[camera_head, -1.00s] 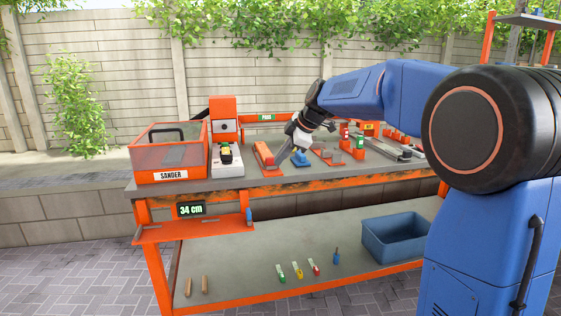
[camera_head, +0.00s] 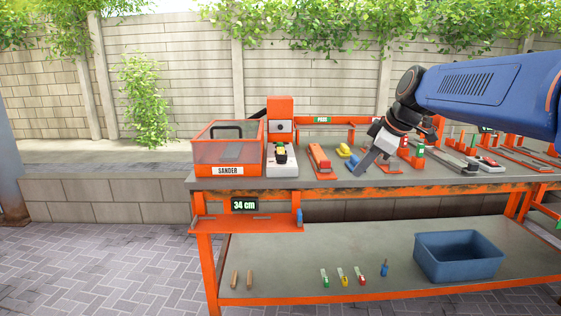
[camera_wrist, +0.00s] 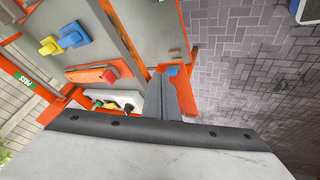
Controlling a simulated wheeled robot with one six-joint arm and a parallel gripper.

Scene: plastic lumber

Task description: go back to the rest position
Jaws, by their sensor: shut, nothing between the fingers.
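My gripper (camera_head: 361,169) is shut and empty. In the head view it points down and left in front of the blue piece on the orange workbench (camera_head: 300,182). In the wrist view its closed fingers (camera_wrist: 166,80) reach past the bench edge, with paving beyond. The blue piece (camera_head: 353,163) and a yellow piece (camera_head: 343,150) lie together on the bench top, apart from the fingers in the wrist view. My blue arm comes in from the right.
The sander box (camera_head: 227,171) and an orange machine (camera_head: 281,115) stand at the bench's left. An orange holder with a red block (camera_head: 319,157) is beside them. A blue bin (camera_head: 458,257) sits on the lower shelf. Open paving (camera_head: 100,265) lies to the left.

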